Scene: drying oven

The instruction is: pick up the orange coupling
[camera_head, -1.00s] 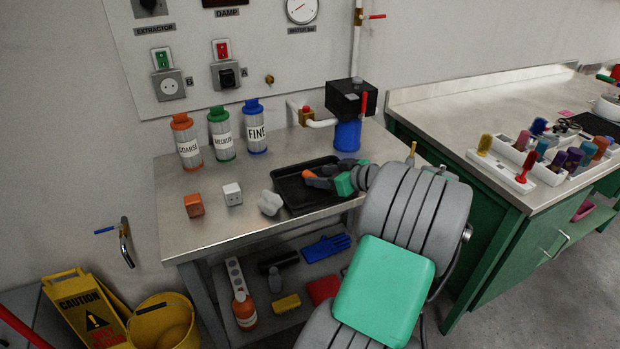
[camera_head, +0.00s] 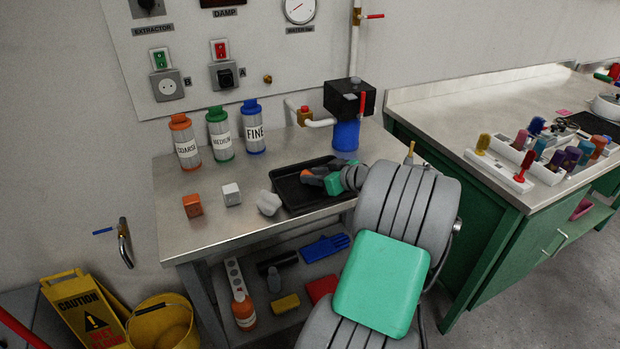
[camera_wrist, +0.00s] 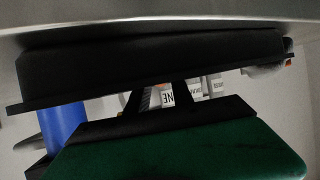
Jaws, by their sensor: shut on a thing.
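The orange coupling (camera_head: 307,173) shows as a small orange patch at the tips of my gripper (camera_head: 316,176), over the black tray (camera_head: 288,190) on the metal bench. My gripper is shut on it; the fingers hide most of it. I cannot tell whether it touches the tray floor.
A pale lump (camera_head: 268,203), a white block (camera_head: 231,194) and an orange block (camera_head: 193,205) lie left of the tray. Coarse (camera_head: 186,148), medium (camera_head: 220,138) and fine (camera_head: 253,132) bottles stand behind. A blue-and-black device (camera_head: 347,132) stands behind the tray.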

